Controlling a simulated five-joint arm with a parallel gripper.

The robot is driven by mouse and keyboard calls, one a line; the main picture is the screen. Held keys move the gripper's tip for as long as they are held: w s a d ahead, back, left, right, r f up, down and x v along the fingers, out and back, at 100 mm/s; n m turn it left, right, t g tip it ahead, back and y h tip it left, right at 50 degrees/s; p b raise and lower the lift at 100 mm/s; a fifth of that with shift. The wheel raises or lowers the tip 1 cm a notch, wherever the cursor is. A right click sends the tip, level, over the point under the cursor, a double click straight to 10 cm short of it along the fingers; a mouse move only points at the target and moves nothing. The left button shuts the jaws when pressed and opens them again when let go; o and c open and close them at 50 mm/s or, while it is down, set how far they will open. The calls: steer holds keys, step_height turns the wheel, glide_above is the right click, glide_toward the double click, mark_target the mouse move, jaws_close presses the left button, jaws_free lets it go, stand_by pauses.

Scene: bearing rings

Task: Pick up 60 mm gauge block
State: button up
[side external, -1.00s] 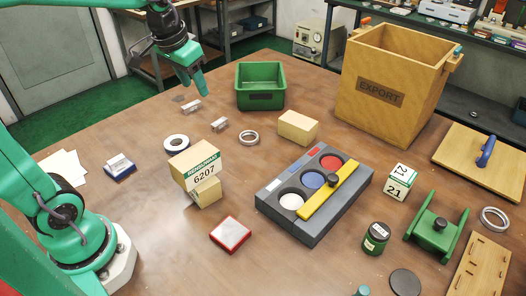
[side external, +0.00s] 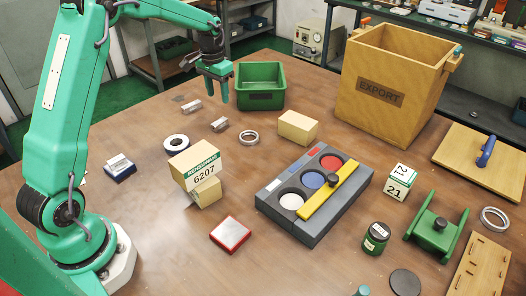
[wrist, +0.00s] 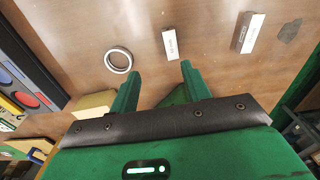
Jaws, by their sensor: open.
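Two small silvery gauge blocks lie on the brown table. The larger one (side external: 191,106) also shows in the wrist view (wrist: 247,32), at upper right. The smaller one (side external: 219,124) also shows in the wrist view (wrist: 170,43), just ahead of the space between my fingertips. Both have printed faces that are too small to read, so I cannot tell which is 60 mm. My gripper (side external: 217,98) points down, open and empty, above the table behind the smaller block. In the wrist view my gripper (wrist: 158,75) has nothing between its fingers.
A green bin (side external: 260,72) stands close to the right of my gripper. A 6207 carton (side external: 196,165) stands nearer the camera. A small block on a blue holder (side external: 119,168) is at left.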

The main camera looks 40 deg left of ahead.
glide_above(219, 121)
steer(key=shift+g, duration=0.3)
step_height(219, 121, down, 4)
steer(key=shift+w+f, duration=0.15)
steer(key=shift+f, duration=0.05)
steer(key=shift+d+f, duration=0.1)
steer(key=shift+f, duration=3.8)
jaws_close()
